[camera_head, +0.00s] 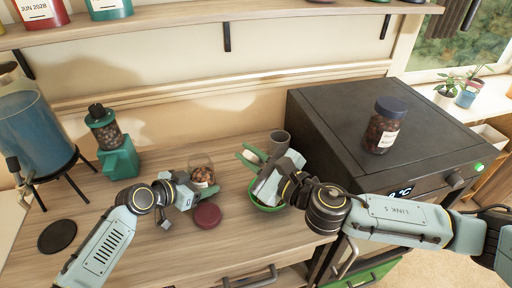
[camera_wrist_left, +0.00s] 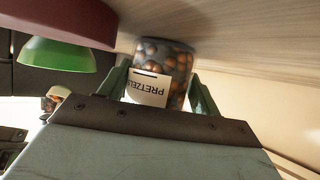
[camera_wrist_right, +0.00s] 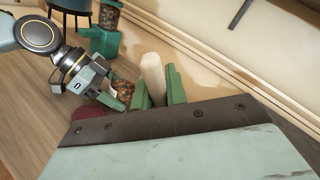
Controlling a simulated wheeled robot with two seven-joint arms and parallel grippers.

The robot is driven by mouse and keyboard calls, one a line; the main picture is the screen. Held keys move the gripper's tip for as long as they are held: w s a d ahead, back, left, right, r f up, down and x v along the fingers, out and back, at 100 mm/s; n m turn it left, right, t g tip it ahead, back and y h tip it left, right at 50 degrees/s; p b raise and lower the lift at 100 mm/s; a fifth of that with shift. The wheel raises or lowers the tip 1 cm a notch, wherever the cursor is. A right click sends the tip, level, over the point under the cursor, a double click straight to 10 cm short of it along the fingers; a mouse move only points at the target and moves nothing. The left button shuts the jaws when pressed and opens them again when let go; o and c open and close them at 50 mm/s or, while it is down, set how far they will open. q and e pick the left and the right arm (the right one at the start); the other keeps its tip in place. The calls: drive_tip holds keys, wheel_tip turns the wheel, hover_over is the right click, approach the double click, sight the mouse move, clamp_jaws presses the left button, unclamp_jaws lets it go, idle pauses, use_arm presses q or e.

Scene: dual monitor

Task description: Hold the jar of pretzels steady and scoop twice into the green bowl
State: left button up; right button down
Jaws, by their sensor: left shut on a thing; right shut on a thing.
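The clear jar of pretzels (camera_head: 201,174) stands on the counter, its label facing my left wrist camera (camera_wrist_left: 150,88). My left gripper (camera_head: 190,190) is shut around it, one finger on each side (camera_wrist_left: 160,95). My right gripper (camera_head: 252,160) is over the green bowl (camera_head: 268,207) and covers much of it. It is shut on a pale scoop (camera_wrist_right: 152,75), whose pale part shows between the fingers. Whether the scoop holds pretzels is unclear. The bowl also shows in the left wrist view (camera_wrist_left: 55,53).
A dark red lid (camera_head: 207,215) lies between jar and bowl. A grey cup (camera_head: 279,143) stands behind the bowl. A dark oven (camera_head: 345,130) with a lidded jar (camera_head: 383,126) is at right. A green grinder (camera_head: 117,150), blue dispenser (camera_head: 35,125) and black disc (camera_head: 57,236) are at left.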

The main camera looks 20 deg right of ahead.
drive_tip(key=s+a+f+n, duration=0.2)
drive_tip(key=a+f+n, duration=0.2)
drive_tip(key=n, duration=0.3)
drive_tip(key=shift+s+a+f+n, duration=0.15)
drive_tip(key=shift+s+f+n, duration=0.2)
drive_tip(key=shift+f, duration=0.45)
idle(0.5)
